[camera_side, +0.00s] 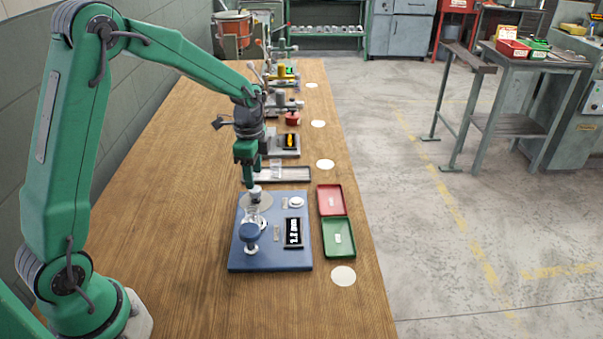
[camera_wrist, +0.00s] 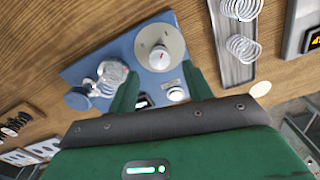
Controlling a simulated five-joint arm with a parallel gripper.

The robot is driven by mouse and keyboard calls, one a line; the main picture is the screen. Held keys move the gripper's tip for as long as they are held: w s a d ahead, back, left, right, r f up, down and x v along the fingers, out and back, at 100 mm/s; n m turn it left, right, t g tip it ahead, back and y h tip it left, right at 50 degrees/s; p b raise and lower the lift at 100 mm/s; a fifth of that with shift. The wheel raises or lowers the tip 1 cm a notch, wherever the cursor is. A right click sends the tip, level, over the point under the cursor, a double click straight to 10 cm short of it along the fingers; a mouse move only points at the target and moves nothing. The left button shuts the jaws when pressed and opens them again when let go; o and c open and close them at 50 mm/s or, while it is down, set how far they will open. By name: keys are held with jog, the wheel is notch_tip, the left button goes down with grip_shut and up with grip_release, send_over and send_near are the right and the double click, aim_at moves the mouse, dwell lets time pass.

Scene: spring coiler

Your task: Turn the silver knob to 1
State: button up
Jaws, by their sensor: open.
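The silver knob (camera_side: 256,191) sits on a round pale dial at the far left of a blue base plate (camera_side: 270,262). In the wrist view the knob (camera_wrist: 160,58) is seen from above on its silver disc, with a small red mark near its upper edge. The numbers on the dial are too small to read. My gripper (camera_side: 250,184) points down right at the knob in the side view. In the wrist view my gripper (camera_wrist: 162,88) has its two green fingers apart, with nothing held between them. I cannot tell whether a finger touches the knob.
The plate also carries a dark display (camera_side: 293,232), a white button (camera_side: 297,202) and a blue-topped post (camera_side: 250,235). A red tray (camera_side: 331,200) and a green tray (camera_side: 338,238) lie at its right. A long tray (camera_wrist: 232,70) with springs lies behind. Bare wood is at the left.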

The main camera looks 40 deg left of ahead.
aim_at(255, 189)
jog(key=shift+r, duration=1.75)
jog(key=s+d+r+n+t, duration=0.2)
jog(key=s+d+r+n, duration=0.25)
jog(key=s+r, duration=0.5)
jog(key=s+d+r+n+t, duration=0.1)
jog(key=s+n, duration=0.2)
jog(key=s, duration=0.3)
jog(key=s+d+r+n+t, duration=0.1)
jog(key=s+r+n+t, duration=0.1)
jog(key=s+n, duration=0.2)
jog(key=s, duration=0.2)
jog(key=shift+s+d+t, duration=0.3)
jog(key=shift+s, duration=0.05)
